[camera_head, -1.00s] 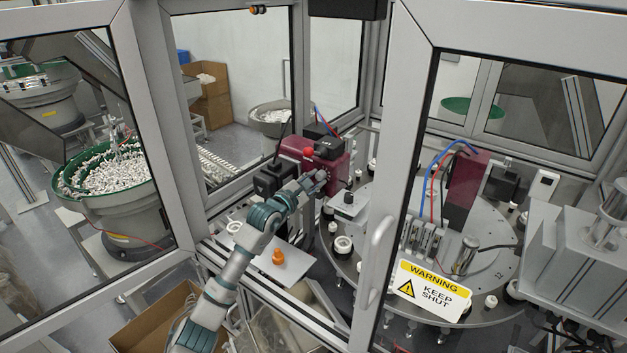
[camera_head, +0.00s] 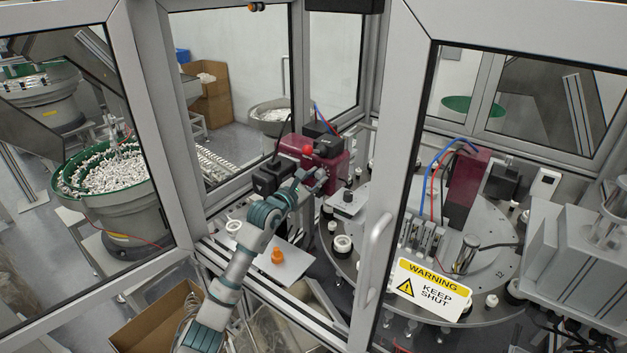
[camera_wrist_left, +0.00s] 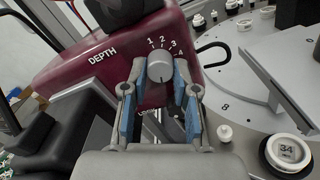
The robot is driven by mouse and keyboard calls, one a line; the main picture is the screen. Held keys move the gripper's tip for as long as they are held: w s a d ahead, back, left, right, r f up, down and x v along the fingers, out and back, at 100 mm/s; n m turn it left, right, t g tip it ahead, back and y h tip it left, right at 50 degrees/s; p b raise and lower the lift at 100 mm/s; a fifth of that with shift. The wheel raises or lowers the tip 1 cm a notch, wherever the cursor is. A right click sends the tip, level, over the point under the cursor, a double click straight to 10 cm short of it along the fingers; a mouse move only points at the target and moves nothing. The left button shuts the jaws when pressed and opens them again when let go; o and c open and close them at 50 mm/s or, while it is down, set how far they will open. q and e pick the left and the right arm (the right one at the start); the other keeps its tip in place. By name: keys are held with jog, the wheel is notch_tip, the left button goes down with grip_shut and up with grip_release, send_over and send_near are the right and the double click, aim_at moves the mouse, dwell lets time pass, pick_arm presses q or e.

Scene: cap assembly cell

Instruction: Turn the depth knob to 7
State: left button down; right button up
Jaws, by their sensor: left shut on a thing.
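The depth knob (camera_wrist_left: 160,67) is a round grey knob on the dark red housing (camera_wrist_left: 75,68), next to the white word DEPTH. The numbers 1 to 4 show along its upper right side; the higher numbers are hidden behind the gripper. I cannot read for sure which number the knob points at. My left gripper (camera_wrist_left: 158,78) is shut on the knob, with one blue-padded finger on each side of it. In the head view my left gripper (camera_head: 317,182) is at the front of the red housing (camera_head: 330,164), and the knob itself is hidden.
An orange part (camera_head: 278,256) stands on the grey plate (camera_head: 292,268) below my arm, with a white ring (camera_head: 234,226) nearby. The round indexing table (camera_head: 345,262) is to the right. The door with the warning sign (camera_head: 432,290) is in front of it.

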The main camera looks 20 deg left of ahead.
pick_arm(q)
jog(key=shift+r+n, duration=0.6)
jog(key=shift+n, duration=0.7)
jog(key=c, duration=0.9)
grip_release()
jog(key=shift+f, duration=0.1)
jog(key=shift+c, duration=0.2)
jog(key=shift+o, duration=0.3)
jog(key=shift+f, duration=0.25)
jog(key=v, duration=1.2)
